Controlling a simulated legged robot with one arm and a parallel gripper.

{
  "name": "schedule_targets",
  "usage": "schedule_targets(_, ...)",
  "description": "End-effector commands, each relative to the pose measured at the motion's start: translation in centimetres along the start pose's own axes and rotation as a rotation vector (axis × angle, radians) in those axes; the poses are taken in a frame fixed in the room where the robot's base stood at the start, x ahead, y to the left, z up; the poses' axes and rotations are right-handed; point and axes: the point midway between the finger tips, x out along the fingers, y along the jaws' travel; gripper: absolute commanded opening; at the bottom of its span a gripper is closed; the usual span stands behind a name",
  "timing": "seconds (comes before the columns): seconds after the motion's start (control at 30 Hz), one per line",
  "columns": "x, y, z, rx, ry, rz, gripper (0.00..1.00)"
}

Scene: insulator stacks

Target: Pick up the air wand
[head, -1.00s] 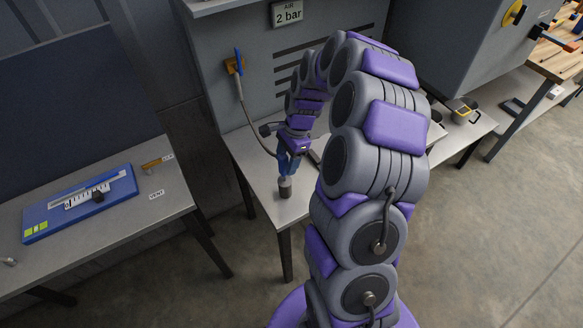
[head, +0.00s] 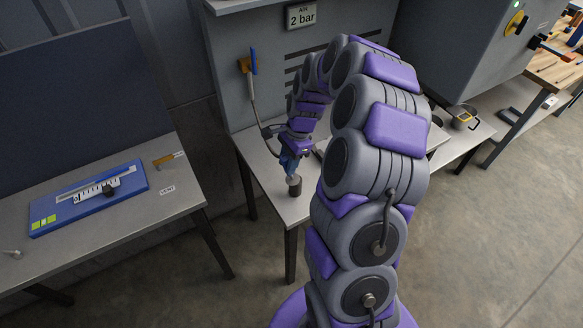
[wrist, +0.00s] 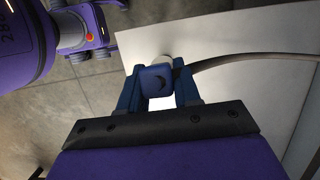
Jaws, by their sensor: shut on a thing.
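My gripper (head: 289,163) points down over the front part of the middle table. Its two blue fingers show in the wrist view (wrist: 158,92), shut on a blue block that appears to be the body of the air wand (wrist: 156,75). A grey hose (wrist: 225,59) leads from the block to the right. In the head view, the hose (head: 252,100) hangs from the wall fitting and passes behind my wrist. The wand is mostly hidden there by the gripper. A dark cylinder with a pale top (head: 295,189) stands just below the gripper; whether they touch is unclear.
An orange wall fitting with a blue lever (head: 252,63) is behind the table, below the "2 bar" sign (head: 301,15). A left table (head: 120,225) holds a blue tray (head: 45,215) and an orange-handled tool (head: 165,160). A yellow-handled container (head: 464,118) stands at right.

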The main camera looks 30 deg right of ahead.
Motion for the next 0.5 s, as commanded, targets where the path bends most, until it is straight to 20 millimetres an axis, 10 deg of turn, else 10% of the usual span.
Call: schedule_targets(0.5, -1.0, -0.1, -0.3, 0.003, -0.003, -0.003, 0.00)
